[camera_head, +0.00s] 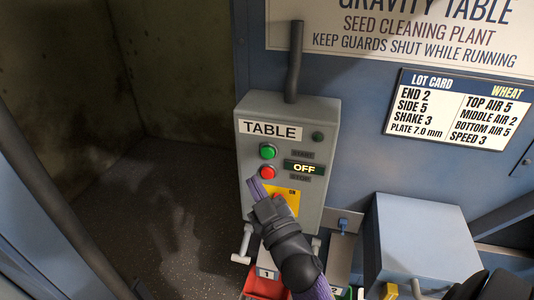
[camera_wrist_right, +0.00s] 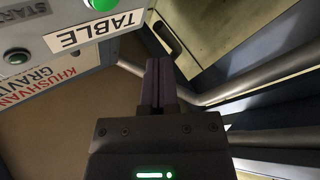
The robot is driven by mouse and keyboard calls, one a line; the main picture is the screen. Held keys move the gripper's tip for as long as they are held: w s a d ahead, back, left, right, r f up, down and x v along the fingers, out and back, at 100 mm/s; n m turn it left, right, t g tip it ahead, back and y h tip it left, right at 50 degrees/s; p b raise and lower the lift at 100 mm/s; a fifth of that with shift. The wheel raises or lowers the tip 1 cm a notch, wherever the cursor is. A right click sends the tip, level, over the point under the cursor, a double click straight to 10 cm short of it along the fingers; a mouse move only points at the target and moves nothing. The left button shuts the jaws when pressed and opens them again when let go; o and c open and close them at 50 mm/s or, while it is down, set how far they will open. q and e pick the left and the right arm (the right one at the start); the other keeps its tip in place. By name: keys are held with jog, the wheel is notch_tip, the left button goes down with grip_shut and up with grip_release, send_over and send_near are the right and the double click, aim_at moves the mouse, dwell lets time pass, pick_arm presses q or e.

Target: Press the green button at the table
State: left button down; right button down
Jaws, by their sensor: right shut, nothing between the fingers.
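The green button (camera_head: 268,151) is on the grey control box (camera_head: 243,120) labelled TABLE, above a red button (camera_head: 267,172). A display beside them reads OFF. My right gripper (camera_head: 257,187) is shut and empty, its purple fingertips just below the red button in the head view. I cannot tell whether they touch the box. In the right wrist view the shut fingers (camera_wrist_right: 160,85) point up, below the TABLE label. The green button (camera_wrist_right: 102,4) is cut by the top edge there, up and left of the fingers. My left gripper is not in view.
A yellow panel with a red knob (camera_head: 278,198) sits low on the box, partly behind my gripper. A blue-grey housing (camera_head: 420,235) stands at the right. A red bin (camera_head: 262,284) is below the box. Open floor (camera_head: 170,190) lies to the left.

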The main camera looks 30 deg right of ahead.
aim_at(261, 152)
jog(key=shift+w+d+b, duration=0.2)
jog(key=shift+w+d, duration=0.8)
jog(key=shift+d, duration=0.2)
jog(key=shift+w+d+b, duration=0.2)
jog(key=shift+w+d, duration=0.8)
jog(key=shift+d, duration=0.2)
jog(key=shift+w+d, duration=0.3)
jog(key=shift+w+d, duration=0.3)
jog(key=shift+d, duration=0.05)
dwell(1.0)
jog(key=shift+s+a, duration=0.6)
jog(key=shift+a, duration=0.05)
